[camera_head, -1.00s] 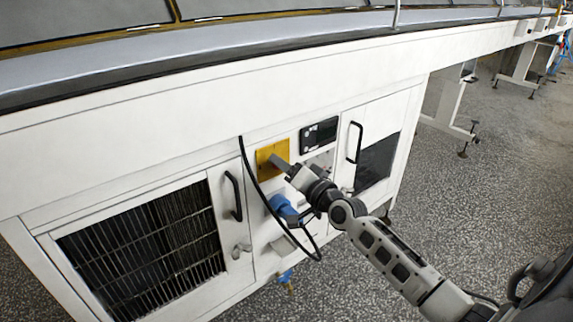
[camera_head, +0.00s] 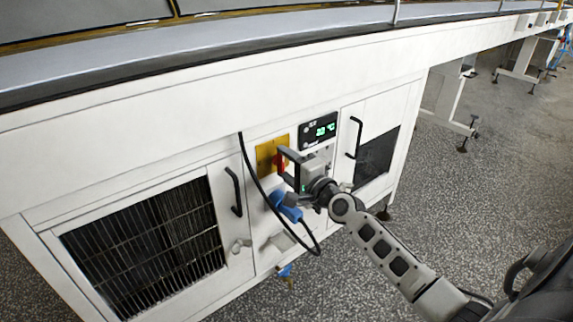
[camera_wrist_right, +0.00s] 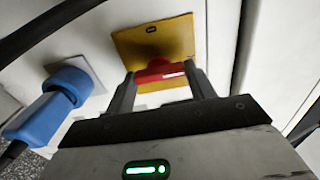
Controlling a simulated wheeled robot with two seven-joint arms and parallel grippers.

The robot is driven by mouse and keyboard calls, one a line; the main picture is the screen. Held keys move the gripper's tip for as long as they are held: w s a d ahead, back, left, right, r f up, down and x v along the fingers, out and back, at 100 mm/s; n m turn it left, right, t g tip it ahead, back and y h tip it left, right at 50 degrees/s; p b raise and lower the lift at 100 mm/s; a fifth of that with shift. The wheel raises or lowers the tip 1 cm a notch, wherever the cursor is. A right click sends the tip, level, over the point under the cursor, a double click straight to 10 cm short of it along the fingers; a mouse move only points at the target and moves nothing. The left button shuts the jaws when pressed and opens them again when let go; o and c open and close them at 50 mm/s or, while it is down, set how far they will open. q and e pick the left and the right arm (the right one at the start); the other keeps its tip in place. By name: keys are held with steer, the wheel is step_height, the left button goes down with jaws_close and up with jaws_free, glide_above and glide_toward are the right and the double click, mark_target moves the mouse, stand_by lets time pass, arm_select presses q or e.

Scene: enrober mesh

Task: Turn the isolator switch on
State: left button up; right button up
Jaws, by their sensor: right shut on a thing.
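The isolator switch is a yellow plate (camera_head: 265,153) with a red handle (camera_head: 280,162) on the white cabinet front. In the right wrist view the yellow plate (camera_wrist_right: 150,45) fills the top middle, and the red handle (camera_wrist_right: 160,71) lies between my fingers. My right gripper (camera_head: 283,164) is shut on the red handle; it also shows in the right wrist view (camera_wrist_right: 160,82). The handle lies roughly crosswise between the fingers in that view. The display (camera_head: 318,130) above right of the switch is lit with green figures. My left gripper is not in view.
A blue plug (camera_head: 287,205) with a black cable (camera_head: 262,195) sits just below the switch. Black door handles (camera_head: 234,191) stand out on both sides. A dark grille (camera_head: 145,250) is at left.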

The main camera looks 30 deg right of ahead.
stand_by(0.5)
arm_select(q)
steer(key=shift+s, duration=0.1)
arm_select(e)
steer(key=o, duration=1)
arm_select(q)
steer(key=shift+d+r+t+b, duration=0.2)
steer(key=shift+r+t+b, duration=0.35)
steer(key=shift+b, duration=0.3)
arm_select(e)
steer(key=s, duration=1)
steer(key=s+d, duration=0.1)
steer(key=s, duration=0.5)
steer(key=shift+d, duration=0.1)
steer(key=shift+w, duration=0.1)
